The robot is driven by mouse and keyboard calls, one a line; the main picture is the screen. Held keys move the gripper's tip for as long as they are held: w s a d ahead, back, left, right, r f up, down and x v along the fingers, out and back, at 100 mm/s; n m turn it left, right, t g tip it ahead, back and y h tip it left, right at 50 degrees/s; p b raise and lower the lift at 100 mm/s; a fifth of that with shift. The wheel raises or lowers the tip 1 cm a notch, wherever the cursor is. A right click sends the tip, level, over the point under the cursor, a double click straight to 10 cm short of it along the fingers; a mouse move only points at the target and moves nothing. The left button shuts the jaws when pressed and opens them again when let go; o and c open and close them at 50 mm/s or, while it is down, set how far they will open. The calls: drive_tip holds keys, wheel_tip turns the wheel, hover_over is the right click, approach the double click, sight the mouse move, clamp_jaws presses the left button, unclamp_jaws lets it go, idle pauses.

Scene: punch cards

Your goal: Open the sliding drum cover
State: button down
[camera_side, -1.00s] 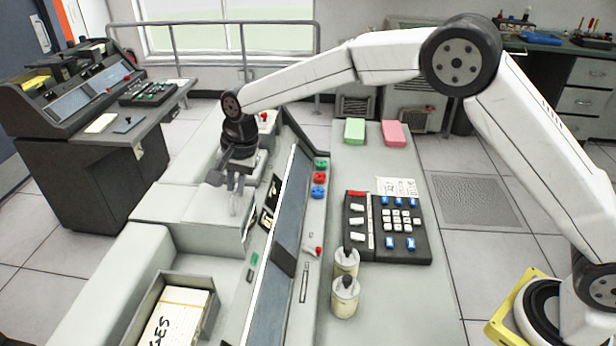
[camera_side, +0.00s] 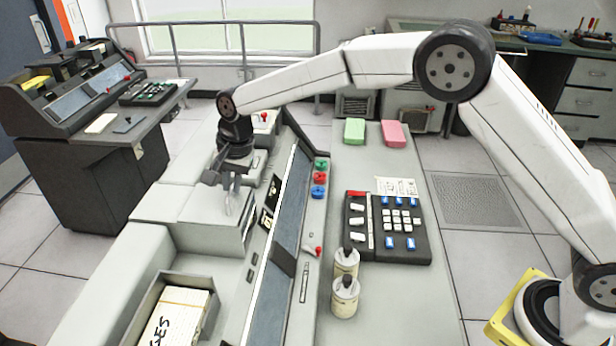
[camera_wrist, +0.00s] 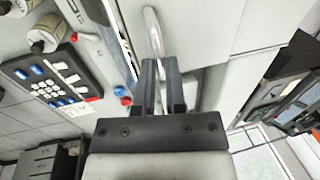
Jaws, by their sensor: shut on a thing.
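The drum cover (camera_side: 195,205) is a pale grey boxy housing on the left part of the console in the side view. A pale surface (camera_wrist: 200,35), seemingly the cover, fills the upper middle of the wrist view. Its bar handle (camera_wrist: 152,32) is a thin, light metal loop that runs between my fingers. My gripper (camera_side: 232,185) points down at the cover's right part. In the wrist view my gripper (camera_wrist: 160,65) has its two dark fingers close together, shut on the handle. The fingers hide part of the handle, and the drum is not clearly visible.
Red, green and blue buttons (camera_side: 320,178) and a keypad (camera_side: 400,222) lie right of the sloped panel. Two cream cylinders (camera_side: 345,295) stand near the front. A card tray (camera_side: 180,308) sits at front left. Green (camera_side: 354,130) and pink (camera_side: 396,133) blocks lie at the back.

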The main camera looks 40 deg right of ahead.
hover_over(197, 200)
drive_tip(key=d, duration=0.1)
drive_tip(key=shift+s, duration=0.35)
idle(0.4)
drive_tip(key=c, duration=0.7)
unclamp_jaws()
drive_tip(key=shift+s+d+r, duration=0.15)
drive_tip(key=shift+s+r, duration=0.05)
drive_tip(key=shift+r, duration=1.1)
drive_tip(key=shift+s+d+r, duration=0.2)
drive_tip(key=shift+r, duration=1.05)
drive_tip(key=shift+s+d+r, duration=0.15)
drive_tip(key=shift+s+r, duration=0.05)
drive_tip(key=shift+r, duration=1.1)
